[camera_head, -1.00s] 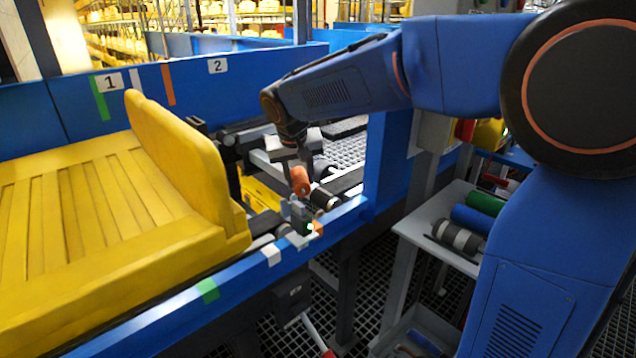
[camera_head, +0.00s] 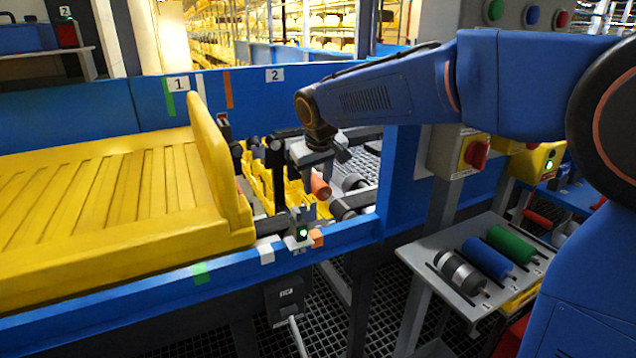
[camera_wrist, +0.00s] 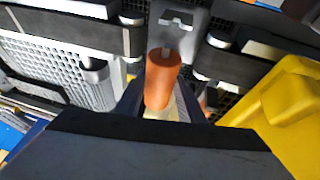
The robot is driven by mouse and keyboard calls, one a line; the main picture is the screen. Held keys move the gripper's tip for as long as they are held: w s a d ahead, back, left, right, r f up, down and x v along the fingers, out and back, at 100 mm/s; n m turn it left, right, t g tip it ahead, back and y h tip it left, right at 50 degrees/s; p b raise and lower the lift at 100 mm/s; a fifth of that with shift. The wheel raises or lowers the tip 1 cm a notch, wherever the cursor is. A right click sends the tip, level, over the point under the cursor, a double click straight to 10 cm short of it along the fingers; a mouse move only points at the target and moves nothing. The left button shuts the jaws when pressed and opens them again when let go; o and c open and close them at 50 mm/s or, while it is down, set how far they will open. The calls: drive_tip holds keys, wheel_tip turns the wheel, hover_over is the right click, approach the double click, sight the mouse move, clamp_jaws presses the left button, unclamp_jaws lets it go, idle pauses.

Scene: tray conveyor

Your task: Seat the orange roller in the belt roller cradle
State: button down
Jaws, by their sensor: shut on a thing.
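My gripper (camera_head: 318,168) is shut on the orange roller (camera_head: 320,186) over the gap in the conveyor. In the wrist view the orange roller (camera_wrist: 162,82) sticks out between the fingers (camera_wrist: 160,108), its far end free. A grey notched bracket (camera_wrist: 180,22), which looks like one end of the cradle, lies just beyond that end. In the head view a grey bracket (camera_head: 296,216) stands at the near rail, just below and left of the roller. The roller looks tilted and apart from this bracket. I cannot tell whether it touches the far one.
A yellow tray (camera_head: 120,200) sits on the belt left of the gap. A small box with a green light (camera_head: 302,232) is on the near blue rail (camera_head: 345,238). A shelf (camera_head: 425,255) at right holds black-and-silver, blue (camera_head: 487,258) and green (camera_head: 514,244) rollers. Dark rollers lie near the gap.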

drive_tip(key=shift+f, duration=0.1)
drive_tip(key=shift+f, duration=2.75)
drive_tip(key=shift+f, duration=2.55)
drive_tip(key=c, duration=1.1)
unclamp_jaws()
drive_tip(key=v, duration=1.7)
drive_tip(key=shift+r, duration=0.2)
drive_tip(key=shift+s, duration=0.1)
